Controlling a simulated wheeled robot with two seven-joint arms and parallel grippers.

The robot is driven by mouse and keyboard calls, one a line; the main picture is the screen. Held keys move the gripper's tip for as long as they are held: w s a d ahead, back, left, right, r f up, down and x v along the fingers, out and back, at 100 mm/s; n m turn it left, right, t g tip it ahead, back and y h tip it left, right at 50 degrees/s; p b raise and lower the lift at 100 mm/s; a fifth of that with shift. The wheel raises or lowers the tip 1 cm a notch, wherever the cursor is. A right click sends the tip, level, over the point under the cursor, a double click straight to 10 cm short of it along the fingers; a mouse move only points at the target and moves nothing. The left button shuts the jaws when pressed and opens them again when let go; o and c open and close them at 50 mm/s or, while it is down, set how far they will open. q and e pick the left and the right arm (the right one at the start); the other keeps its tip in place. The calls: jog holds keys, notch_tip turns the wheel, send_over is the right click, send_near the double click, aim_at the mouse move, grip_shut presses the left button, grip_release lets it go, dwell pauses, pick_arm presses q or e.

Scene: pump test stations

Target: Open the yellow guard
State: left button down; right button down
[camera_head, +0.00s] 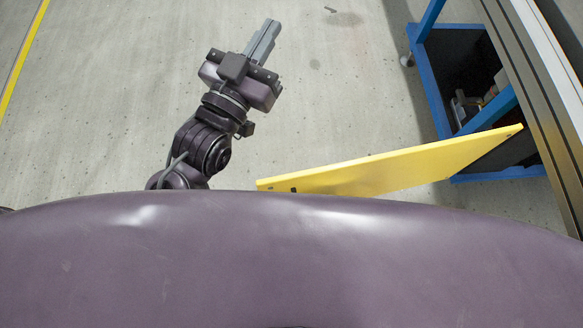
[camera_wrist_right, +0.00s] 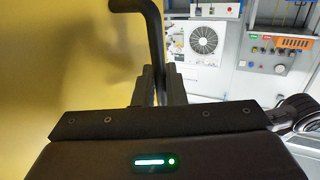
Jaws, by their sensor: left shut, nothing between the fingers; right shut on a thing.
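The yellow guard (camera_head: 390,168) is a flat panel. In the head view it stands out at an angle from the metal frame on the right, and its near edge meets the outline of my body. In the right wrist view the guard (camera_wrist_right: 60,70) fills the left side, with a dark bar handle (camera_wrist_right: 152,35) in front of it. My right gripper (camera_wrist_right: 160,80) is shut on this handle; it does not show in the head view. My left gripper (camera_head: 263,42) is shut and empty above the floor, left of the guard and apart from it.
A blue frame (camera_head: 432,85) with dark contents stands at upper right beside a metal rail (camera_head: 540,90). In the wrist view, a fan unit (camera_wrist_right: 198,42) and a control panel (camera_wrist_right: 275,50) are behind. Grey floor (camera_head: 110,90) lies free at left.

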pick_arm(q)
jog(key=shift+s+a+f, duration=0.1)
jog(key=shift+s+f, duration=0.15)
jog(key=shift+f, duration=0.05)
pick_arm(e)
jog(key=shift+s+d, duration=0.1)
jog(key=shift+s, duration=0.35)
jog(key=c, duration=1.6)
grip_release()
jog(key=shift+c, duration=0.2)
jog(key=shift+d, duration=0.1)
